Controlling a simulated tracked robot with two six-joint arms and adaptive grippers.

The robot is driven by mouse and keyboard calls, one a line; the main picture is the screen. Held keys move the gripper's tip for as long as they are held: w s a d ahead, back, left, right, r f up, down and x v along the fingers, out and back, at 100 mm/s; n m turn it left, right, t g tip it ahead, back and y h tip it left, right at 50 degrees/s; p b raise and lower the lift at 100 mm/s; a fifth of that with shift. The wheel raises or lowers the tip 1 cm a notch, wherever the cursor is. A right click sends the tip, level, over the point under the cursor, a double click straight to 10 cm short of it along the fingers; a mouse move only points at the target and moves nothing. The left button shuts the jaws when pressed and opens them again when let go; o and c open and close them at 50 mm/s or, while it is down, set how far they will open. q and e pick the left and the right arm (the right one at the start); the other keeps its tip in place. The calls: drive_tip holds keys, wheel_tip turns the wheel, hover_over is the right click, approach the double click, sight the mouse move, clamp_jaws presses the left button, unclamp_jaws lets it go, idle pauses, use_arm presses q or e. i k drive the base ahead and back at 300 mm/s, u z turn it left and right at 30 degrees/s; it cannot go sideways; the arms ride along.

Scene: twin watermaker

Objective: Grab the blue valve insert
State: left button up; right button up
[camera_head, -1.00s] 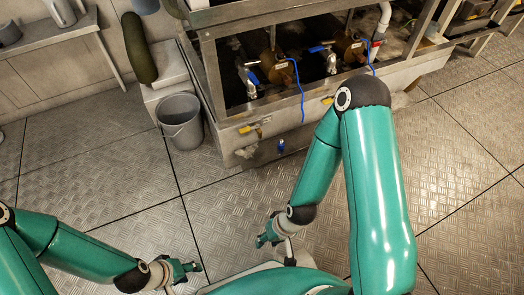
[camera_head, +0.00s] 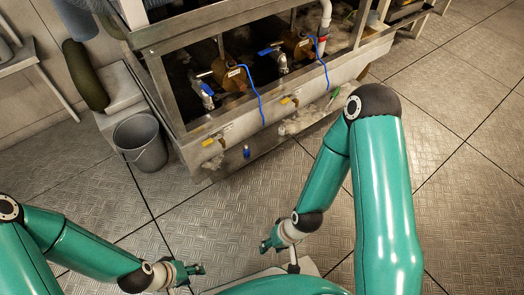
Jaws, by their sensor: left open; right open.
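A small blue piece (camera_head: 246,152), which looks like the blue valve insert, is at the foot of the watermaker's front side. It is too small to tell whether it stands on the floor or is fixed to the frame. My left gripper (camera_head: 198,271) is open and empty, low in the picture, well short of the blue piece. My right gripper (camera_head: 266,246) is open and empty, nearer the middle and also well short of it. Neither gripper touches anything.
The watermaker frame (camera_head: 228,132) holds metal valves with blue handles, brown fittings and blue cables. A grey bucket (camera_head: 140,145) stands at its left. A pale rag (camera_head: 303,122) hangs on the frame's front. The metal floor (camera_head: 230,205) between me and the frame is clear.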

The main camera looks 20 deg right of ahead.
sight(247, 150)
drive_tip(key=z, duration=0.2)
drive_tip(key=i, duration=1.05)
drive_tip(key=u, duration=0.55)
